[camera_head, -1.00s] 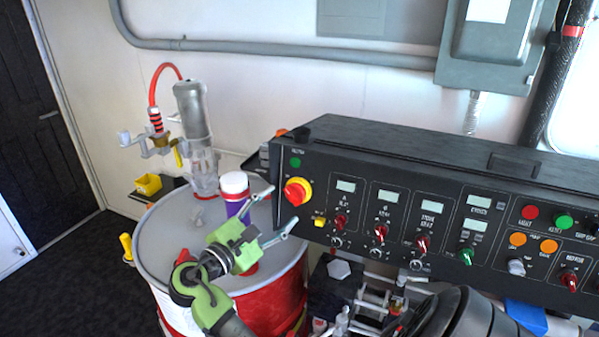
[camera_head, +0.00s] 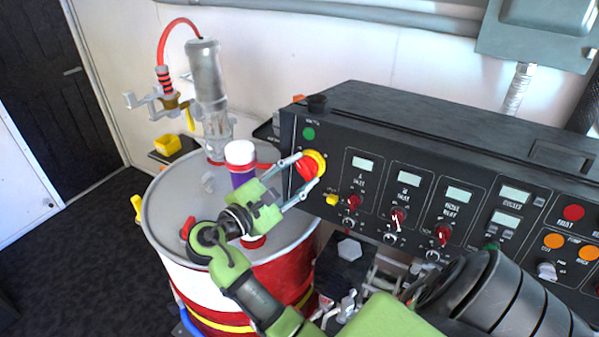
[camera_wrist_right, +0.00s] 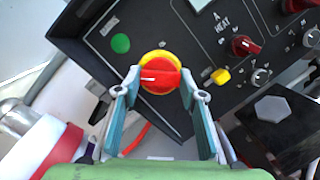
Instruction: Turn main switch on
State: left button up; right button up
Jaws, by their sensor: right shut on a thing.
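The main switch (camera_head: 312,166) is a red rotary knob on a yellow round plate, at the upper left of the black control panel. In the right wrist view the switch (camera_wrist_right: 160,77) has its red grip lying nearly level, with a white mark at its left end. My right gripper (camera_head: 303,174) has its two fingers on either side of the red knob and is shut on it. In the right wrist view the fingertips of the gripper (camera_wrist_right: 160,80) flank the knob left and right. My left gripper is not in view.
The panel (camera_head: 350,125) carries a green light (camera_head: 308,134) above the switch and a small yellow button (camera_head: 332,199) below it. A drum (camera_head: 168,222) with a pump (camera_head: 207,85) and a purple bottle with a white cap (camera_head: 240,153) stands left of the panel.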

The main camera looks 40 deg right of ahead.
jog(key=shift+f+m+g+b, duration=0.1)
jog(key=shift+m+g+b, duration=0.2)
jog(key=shift+m+b, duration=0.5)
jog(key=shift+m+y, duration=0.3)
jog(key=shift+m, duration=0.5)
jog(key=o, duration=1.1)
jog(key=shift+d, duration=0.2)
